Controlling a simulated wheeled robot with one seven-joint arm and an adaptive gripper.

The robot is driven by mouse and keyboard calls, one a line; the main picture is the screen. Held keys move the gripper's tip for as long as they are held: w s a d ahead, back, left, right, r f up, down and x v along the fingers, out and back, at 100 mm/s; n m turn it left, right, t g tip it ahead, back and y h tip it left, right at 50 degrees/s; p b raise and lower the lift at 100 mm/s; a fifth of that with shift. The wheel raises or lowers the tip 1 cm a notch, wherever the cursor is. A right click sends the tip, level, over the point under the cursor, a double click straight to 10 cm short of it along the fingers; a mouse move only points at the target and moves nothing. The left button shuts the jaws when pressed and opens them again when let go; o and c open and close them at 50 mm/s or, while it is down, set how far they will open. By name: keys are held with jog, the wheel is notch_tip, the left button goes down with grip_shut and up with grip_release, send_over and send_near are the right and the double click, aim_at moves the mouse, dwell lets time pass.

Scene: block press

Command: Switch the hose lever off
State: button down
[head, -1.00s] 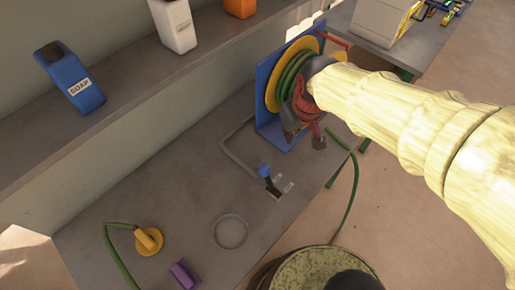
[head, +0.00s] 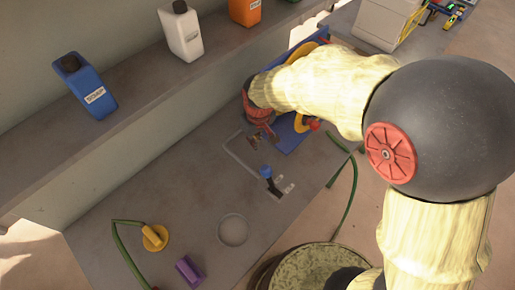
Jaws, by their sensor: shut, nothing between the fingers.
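The hose lever (head: 270,182) stands on the grey worktop, with a blue knob on a dark stem. Small pale plates lie beside its base, and a grey pipe runs from it back toward the hose reel. The lever leans toward the upper left in the picture. My gripper (head: 263,136) is above and beyond the lever, apart from it, pointing down. Its fingers are small in view and look shut, with nothing held. The hose reel (head: 302,123), blue and yellow, is mostly hidden behind my arm.
A yellow fitting (head: 155,237) with a green hose, a purple block (head: 189,270) and a grey ring (head: 232,230) lie on the worktop. Blue (head: 85,86), white (head: 181,30) and orange (head: 244,12) bottles stand on the ledge. A round drum (head: 312,262) is at the front.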

notch_tip(320, 180, down, 8)
jog(key=s+d+b, duration=0.1)
jog(key=b, duration=0.1)
jog(key=shift+s+d, duration=0.4)
jog(key=shift+d+b, duration=0.1)
jog(key=shift+b, duration=0.3)
